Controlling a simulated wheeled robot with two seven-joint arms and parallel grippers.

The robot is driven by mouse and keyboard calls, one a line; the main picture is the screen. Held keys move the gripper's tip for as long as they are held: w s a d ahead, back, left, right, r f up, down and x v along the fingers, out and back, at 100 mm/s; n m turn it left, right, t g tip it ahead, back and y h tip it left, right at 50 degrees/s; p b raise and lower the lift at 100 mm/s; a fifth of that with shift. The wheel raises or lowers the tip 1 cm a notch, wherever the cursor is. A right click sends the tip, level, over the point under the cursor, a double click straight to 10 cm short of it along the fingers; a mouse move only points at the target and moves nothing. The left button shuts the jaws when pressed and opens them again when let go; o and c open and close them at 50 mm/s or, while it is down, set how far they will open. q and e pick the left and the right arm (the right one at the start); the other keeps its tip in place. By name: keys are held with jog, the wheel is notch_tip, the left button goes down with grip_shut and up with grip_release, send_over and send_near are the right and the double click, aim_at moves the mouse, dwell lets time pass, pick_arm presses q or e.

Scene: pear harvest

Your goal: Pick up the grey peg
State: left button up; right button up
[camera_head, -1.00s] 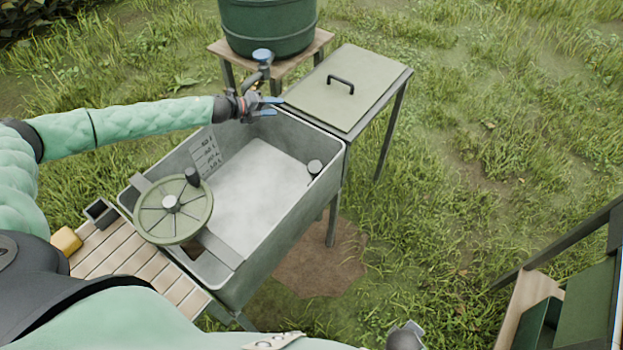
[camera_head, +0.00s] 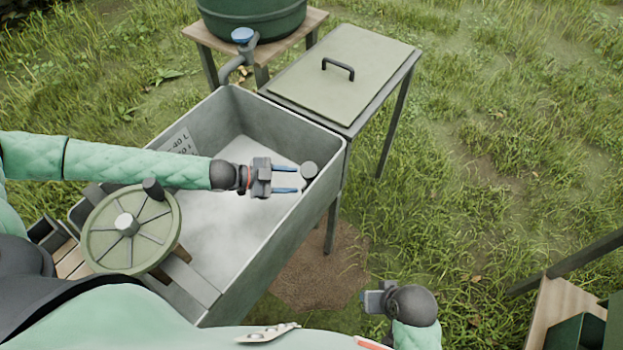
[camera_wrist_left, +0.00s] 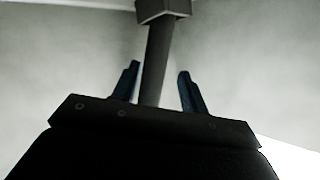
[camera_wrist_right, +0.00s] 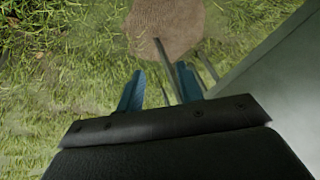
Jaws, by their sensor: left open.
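The grey peg (camera_head: 309,171) shows in the head view as a short round-topped post by the right wall inside the grey trough (camera_head: 232,100). In the left wrist view a dark upright stem with a wider block on top, seemingly the peg (camera_wrist_left: 158,50), stands in line with the gap between the fingers. My left gripper (camera_head: 297,180) is open and empty, reaching over the trough with its blue fingertips close to the peg. I cannot tell whether they touch it. My right gripper (camera_wrist_right: 160,78) is open and empty, outside the trough over the grass.
A green wheel (camera_head: 105,235) on a crossbar sits at the trough's near left end. A lidded table (camera_head: 340,70) adjoins the far right side. A green tank (camera_head: 250,20) with a blue-handled tap (camera_head: 242,36) stands behind. Open grass lies to the right.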

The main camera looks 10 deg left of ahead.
pick_arm(q)
jog(key=x, duration=0.2)
jog(key=p+x, duration=0.1)
jog(key=x, duration=0.3)
jog(key=shift+s+d+r+p, duration=0.2)
jog(key=shift+d+p, duration=0.1)
jog(key=shift+d, duration=0.3)
jog(key=shift+w+d+f, duration=0.2)
jog(key=shift+d+f, duration=0.05)
jog(key=shift+d, duration=0.15)
pick_arm(e)
jog(key=d+r, duration=0.2)
jog(key=shift+s+r+h, duration=0.3)
jog(key=shift+s+r, duration=0.05)
jog(key=shift+r, duration=0.05)
jog(key=shift+d, duration=0.1)
pick_arm(q)
grip_shut()
jog(key=shift+r, duration=0.1)
pick_arm(e)
jog(key=shift+w, duration=0.1)
